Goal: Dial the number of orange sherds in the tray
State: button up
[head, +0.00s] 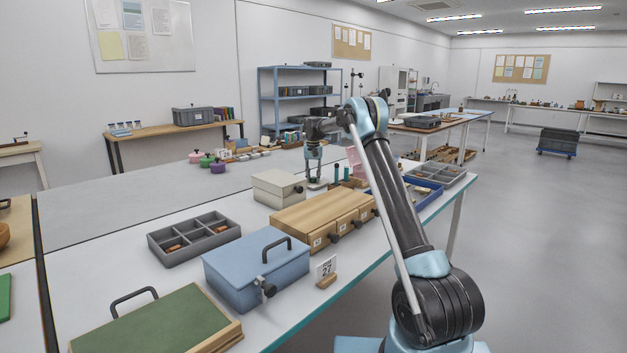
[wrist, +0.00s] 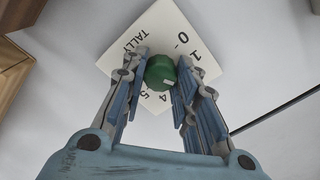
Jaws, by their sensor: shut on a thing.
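My gripper (wrist: 160,78) is shut on a green knob (wrist: 158,70) on a white plate marked TALLY (wrist: 150,32). The digits 0, 1, 4 and 5 show around the knob; my fingers hide others. A pale mark on the knob's lower right side shows, but I cannot tell which digit it points to. In the head view my gripper (head: 314,180) points down at the table behind the wooden drawers. A blue tray (head: 436,196) lies to the right, partly hidden by my arm; its contents are too small to count.
A grey divided tray (head: 160,255) holds several orange-brown pieces. A blue lidded box (head: 245,275), wooden drawers (head: 310,222), a cream box (head: 275,187) and a green-topped box (head: 150,330) stand nearby. Another grey divided tray (head: 452,179) lies at right.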

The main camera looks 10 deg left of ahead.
jog(key=shift+n, duration=0.6)
jog(key=o, duration=1.1)
jog(key=shift+r, duration=0.1)
notch_tip(320, 180, up, 12)
jog(key=shift+f, duration=0.15)
